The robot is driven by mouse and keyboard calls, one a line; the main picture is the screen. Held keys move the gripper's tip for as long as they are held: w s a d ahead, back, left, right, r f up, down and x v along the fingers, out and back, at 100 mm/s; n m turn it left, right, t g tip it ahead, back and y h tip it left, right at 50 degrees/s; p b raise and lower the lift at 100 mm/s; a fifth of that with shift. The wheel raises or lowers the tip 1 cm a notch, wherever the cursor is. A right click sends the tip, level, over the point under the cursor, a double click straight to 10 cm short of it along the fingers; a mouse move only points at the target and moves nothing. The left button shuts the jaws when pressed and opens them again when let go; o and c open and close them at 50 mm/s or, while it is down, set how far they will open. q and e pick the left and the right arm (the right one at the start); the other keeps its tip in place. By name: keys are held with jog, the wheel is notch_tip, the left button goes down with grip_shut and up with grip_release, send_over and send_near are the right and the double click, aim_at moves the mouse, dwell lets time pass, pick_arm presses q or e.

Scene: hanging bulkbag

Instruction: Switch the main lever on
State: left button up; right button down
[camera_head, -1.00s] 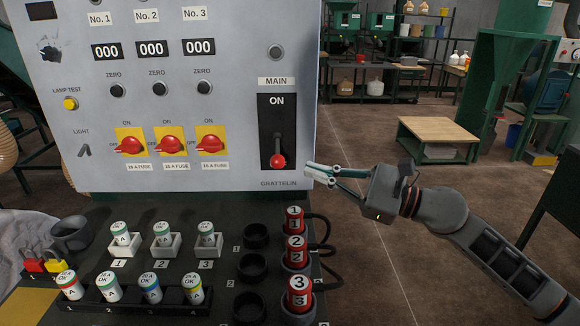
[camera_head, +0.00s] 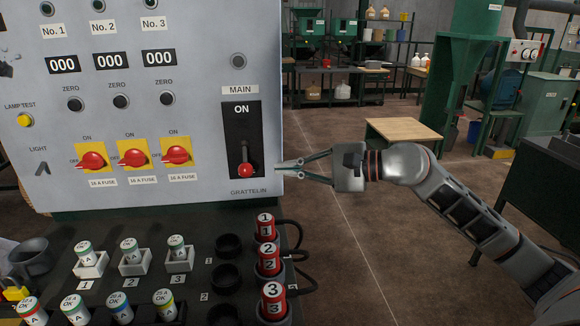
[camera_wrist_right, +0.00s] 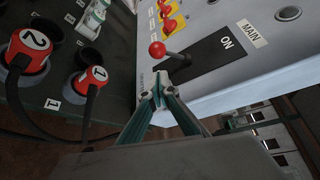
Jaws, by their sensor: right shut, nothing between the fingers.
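The main lever is a short stick with a red ball knob (camera_head: 245,170) on a black plate (camera_head: 241,125) marked ON at its top, below the MAIN label. The knob is at the bottom end of the plate. In the right wrist view the red knob (camera_wrist_right: 157,49) stands out from the panel, just beyond my fingertips. My right gripper (camera_head: 279,168) is shut and empty, its tips pointing left, to the right of the knob. In the wrist view my right gripper (camera_wrist_right: 165,72) shows its fingertips together, close to the lever; contact cannot be told. My left gripper is not in view.
Three red fuse switches (camera_head: 133,158) are on the panel left of the lever. Below is a black bench (camera_head: 205,245) with white fuses in holders and red numbered plugs (camera_head: 266,227) on cables. The floor right of the panel is clear up to a wooden-topped table (camera_head: 403,130).

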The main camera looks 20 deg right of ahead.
aim_at(245, 159)
pick_arm(q)
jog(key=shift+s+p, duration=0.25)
jog(key=shift+p, duration=0.15)
pick_arm(e)
jog(key=shift+x, duration=3.45)
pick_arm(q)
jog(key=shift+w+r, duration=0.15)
